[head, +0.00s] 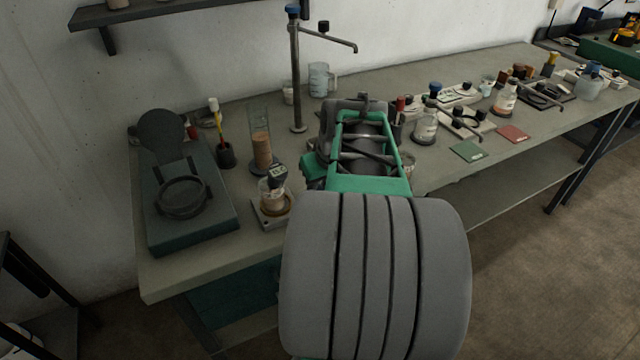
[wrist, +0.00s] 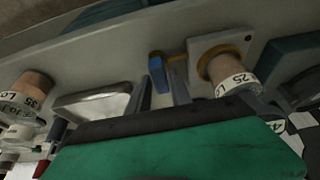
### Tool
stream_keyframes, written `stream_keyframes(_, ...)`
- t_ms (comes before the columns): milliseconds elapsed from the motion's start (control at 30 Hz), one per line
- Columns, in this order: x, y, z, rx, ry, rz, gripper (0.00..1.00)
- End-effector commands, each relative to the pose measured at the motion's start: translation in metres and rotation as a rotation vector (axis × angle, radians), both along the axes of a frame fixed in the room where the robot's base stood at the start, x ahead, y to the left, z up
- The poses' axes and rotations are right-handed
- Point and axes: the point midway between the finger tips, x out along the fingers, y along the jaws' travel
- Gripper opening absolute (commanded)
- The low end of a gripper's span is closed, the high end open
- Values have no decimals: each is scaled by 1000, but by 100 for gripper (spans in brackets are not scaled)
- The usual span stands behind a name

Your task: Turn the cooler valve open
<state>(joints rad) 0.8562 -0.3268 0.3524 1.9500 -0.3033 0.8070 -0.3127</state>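In the head view the plate and jar (head: 272,190) stand just left of my green wrist. My arm hides the fingers and the blue handle there.
A tall stand with a blue-topped tap (head: 296,75) rises behind my wrist. A dark green device with a round ring (head: 183,196) is at the left. A cork-filled cylinder (head: 261,147) is close by. Several flasks and cards crowd the bench (head: 180,270) on the right.

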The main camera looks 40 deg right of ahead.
Motion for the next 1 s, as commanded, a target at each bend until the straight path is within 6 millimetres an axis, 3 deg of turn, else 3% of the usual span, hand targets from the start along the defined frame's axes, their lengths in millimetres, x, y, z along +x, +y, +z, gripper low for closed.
stream_keyframes(300,0,0,0,0,0,0,0)
stream_keyframes(733,0,0,0,0,0,10,0)
stream_keyframes(1000,-1,-1,0,2,1,101,0)
